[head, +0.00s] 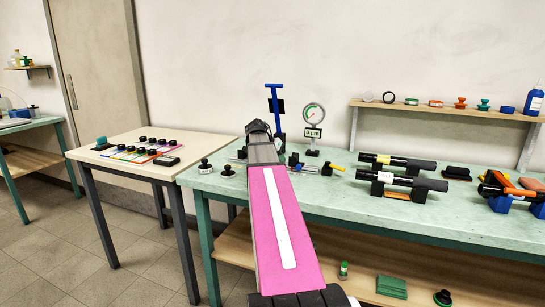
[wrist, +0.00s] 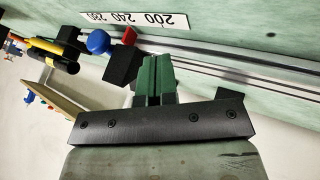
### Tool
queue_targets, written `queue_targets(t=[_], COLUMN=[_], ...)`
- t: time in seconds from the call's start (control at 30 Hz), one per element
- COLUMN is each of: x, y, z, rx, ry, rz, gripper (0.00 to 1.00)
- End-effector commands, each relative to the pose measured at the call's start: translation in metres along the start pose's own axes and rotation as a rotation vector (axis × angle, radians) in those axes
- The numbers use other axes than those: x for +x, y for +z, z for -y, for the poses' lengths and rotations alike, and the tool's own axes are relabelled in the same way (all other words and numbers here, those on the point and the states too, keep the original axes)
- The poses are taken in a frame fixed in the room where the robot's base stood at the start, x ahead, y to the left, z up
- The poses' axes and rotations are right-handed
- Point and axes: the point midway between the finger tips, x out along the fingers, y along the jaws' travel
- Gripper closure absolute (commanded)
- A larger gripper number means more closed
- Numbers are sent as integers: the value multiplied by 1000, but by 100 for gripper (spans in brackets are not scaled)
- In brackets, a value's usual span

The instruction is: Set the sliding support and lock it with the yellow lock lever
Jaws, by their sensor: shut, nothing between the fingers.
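In the head view a yellow lever (head: 338,169) sticks out beside a small black block (head: 327,169) on the green bench, right of my arm. This block may be the sliding support; I cannot tell for sure. My gripper is hidden behind my pink arm in the head view. In the wrist view my gripper (wrist: 158,77) has its green fingers shut and empty over the bench near a rail (wrist: 225,69). A black block (wrist: 122,66), a red piece (wrist: 130,35) and a blue knob (wrist: 97,42) show left of the fingers; contact is unclear.
A scale strip (wrist: 148,20) lies along the rail. Black tubes (head: 402,181) lie on supports to the right. Black knobs (head: 205,166) stand at the left bench end.

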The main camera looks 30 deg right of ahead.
Motion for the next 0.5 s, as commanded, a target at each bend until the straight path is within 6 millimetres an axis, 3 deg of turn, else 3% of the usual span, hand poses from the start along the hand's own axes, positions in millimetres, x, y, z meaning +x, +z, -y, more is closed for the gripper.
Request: queue_targets(t=[0.2,0.5], x=[6,6], y=[0,0], z=[-12,-12], rx=[0,-1], ry=[0,0], rz=[0,0], gripper=[100,100])
